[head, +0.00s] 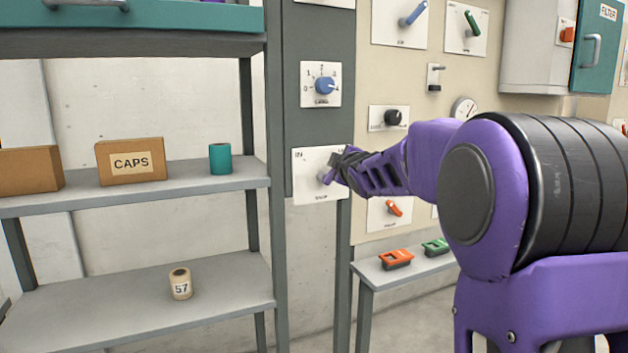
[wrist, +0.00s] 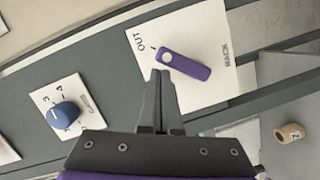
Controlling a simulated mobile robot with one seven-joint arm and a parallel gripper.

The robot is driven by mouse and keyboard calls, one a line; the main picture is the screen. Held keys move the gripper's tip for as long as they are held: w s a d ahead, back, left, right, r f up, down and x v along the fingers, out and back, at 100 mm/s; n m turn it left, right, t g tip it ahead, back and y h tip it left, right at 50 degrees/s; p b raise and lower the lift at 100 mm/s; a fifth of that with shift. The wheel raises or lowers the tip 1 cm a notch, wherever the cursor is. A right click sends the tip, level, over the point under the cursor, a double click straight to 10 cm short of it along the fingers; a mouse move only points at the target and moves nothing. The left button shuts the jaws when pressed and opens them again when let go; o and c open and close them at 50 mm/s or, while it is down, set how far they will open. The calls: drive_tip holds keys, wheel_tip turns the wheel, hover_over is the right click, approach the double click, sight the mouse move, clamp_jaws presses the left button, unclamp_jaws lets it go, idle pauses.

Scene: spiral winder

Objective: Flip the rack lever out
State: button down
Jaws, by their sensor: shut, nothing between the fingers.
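The rack lever is a purple bar on a white plate marked IN at its left in the head view (head: 306,187). In the wrist view the lever (wrist: 190,66) lies across the plate (wrist: 208,38), which reads OUT and RACK. Its end with a pale round cap is nearer the OUT mark, and its long end points away from it. My gripper (wrist: 161,74) is shut and empty, its tips close beside the capped end; I cannot tell whether they touch. In the head view my gripper (head: 338,166) covers the plate's right part and much of the lever.
A blue dial (head: 325,85) sits above the plate and also shows in the wrist view (wrist: 64,115). Shelves at left hold a CAPS box (head: 130,162), a teal roll (head: 220,159) and a spool marked 57 (head: 180,284). A low bench (head: 410,271) stands at right.

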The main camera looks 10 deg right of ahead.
drive_tip(key=shift+d, duration=0.15)
idle(0.7)
drive_tip(key=s+a+r+p, duration=0.1)
drive_tip(key=s+r, duration=0.3)
drive_tip(key=s, duration=0.6)
drive_tip(key=shift+s+a+r, duration=0.15)
drive_tip(key=shift+s+r, duration=0.1)
drive_tip(key=shift+s, duration=0.05)
